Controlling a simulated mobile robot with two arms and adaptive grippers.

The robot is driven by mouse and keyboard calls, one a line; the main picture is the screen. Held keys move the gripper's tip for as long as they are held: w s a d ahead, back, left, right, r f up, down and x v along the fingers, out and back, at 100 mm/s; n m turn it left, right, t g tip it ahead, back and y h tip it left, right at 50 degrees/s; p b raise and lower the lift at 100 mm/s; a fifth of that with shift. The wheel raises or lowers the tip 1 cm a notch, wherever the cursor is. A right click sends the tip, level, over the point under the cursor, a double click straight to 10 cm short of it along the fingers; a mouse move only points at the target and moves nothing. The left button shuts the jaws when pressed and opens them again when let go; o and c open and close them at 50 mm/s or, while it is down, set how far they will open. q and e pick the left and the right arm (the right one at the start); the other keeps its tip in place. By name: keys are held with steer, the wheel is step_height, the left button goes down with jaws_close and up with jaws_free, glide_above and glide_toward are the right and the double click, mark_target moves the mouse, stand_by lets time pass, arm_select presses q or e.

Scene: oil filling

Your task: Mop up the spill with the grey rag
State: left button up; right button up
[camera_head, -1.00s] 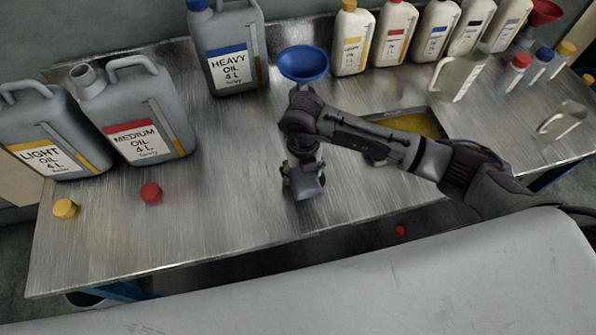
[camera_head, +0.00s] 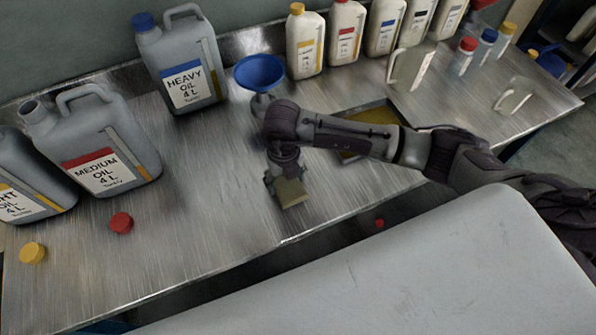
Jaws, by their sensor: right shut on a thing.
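My right gripper (camera_head: 284,182) reaches in from the right and points down at the metal bench, near its front edge. It is shut on the rag (camera_head: 291,193), a small flat piece that looks grey-tan. The rag is low at the bench top; I cannot tell whether it touches it. No spill stands out clearly on the bare metal; the gripper and rag hide the bench beneath them. My left gripper is not in view.
The bench (camera_head: 190,235) holds grey medium (camera_head: 100,170) and heavy (camera_head: 185,85) oil jugs at left. Red (camera_head: 121,222) and yellow (camera_head: 33,252) caps lie front left. Several bottles line the back.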

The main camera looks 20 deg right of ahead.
mark_target(263, 177)
steer(key=a, duration=0.2)
steer(key=s+a, duration=0.1)
steer(key=a, duration=0.1)
steer(key=shift+a, duration=0.4)
steer(key=d, duration=1)
steer(key=shift+b, duration=0.3)
steer(key=w+a+b, duration=0.1)
steer(key=a, duration=0.2)
steer(key=w+a+b, duration=0.1)
steer(key=a, duration=0.2)
steer(key=w+a+b, duration=0.1)
steer(key=a, duration=0.2)
steer(key=shift+w+a+f, duration=0.1)
steer(key=shift+w, duration=0.25)
steer(key=shift+w+a, duration=0.15)
steer(key=shift+a, duration=0.3)
steer(key=d, duration=1)
steer(key=shift+b, duration=0.3)
steer(key=shift+s+a, duration=0.35)
steer(key=shift+a, duration=0.5)
steer(key=shift+s+a, duration=0.35)
steer(key=shift+a, duration=0.45)
steer(key=shift+s+a, duration=0.35)
steer(key=shift+a, duration=0.5)
